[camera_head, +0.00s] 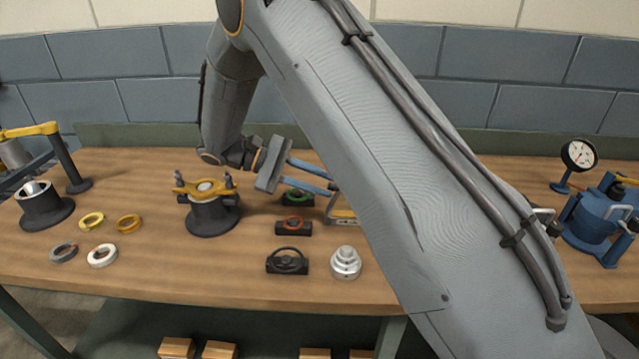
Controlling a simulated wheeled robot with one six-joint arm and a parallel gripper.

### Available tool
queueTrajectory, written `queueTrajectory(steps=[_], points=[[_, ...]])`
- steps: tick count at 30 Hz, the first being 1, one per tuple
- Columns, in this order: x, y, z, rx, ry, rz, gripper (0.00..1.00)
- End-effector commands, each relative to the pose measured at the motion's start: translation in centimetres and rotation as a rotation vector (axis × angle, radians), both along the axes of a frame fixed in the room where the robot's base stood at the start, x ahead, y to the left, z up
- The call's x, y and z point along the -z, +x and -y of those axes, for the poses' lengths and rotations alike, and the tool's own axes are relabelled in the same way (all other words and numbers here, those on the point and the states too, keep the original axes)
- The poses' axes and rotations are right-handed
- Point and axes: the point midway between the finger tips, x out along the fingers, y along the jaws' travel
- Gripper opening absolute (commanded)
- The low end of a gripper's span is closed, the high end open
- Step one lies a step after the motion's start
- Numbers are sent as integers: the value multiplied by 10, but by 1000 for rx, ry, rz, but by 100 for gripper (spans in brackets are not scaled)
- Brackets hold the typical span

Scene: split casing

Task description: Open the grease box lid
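My gripper (332,185) reaches to the right over the middle of the bench. Its two blue fingers are apart, with a visible gap between them. Their tips end beside a small grey and yellowish object (342,216) with a bar-like edge, partly hidden behind my arm. I cannot tell whether this object is the grease box or whether the fingertips touch it. No lid can be made out clearly; my large grey forearm covers much of the bench to the right.
A round dark stand with a yellow clamp (205,187) is left of my gripper. Black blocks with rings (293,226) and a stepped silver part (345,263) sit in front. Loose rings (103,255) lie left. A blue housing (594,222) and dial gauge (578,155) stand right.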

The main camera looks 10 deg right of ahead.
Motion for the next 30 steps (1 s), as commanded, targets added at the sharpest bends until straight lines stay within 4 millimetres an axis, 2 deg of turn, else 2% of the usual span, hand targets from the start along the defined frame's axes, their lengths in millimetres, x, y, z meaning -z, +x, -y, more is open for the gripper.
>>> queueTrajectory(steps=[2, 13, 24, 30], points=[[0, 0, 0, 0, 0, -1, 34], [-2, 2, -7, -3, 1, 1, 34], [-21, 17, -57, -4, 2, 1, 34], [-28, 20, -69, -1, 1, 0, 34]])
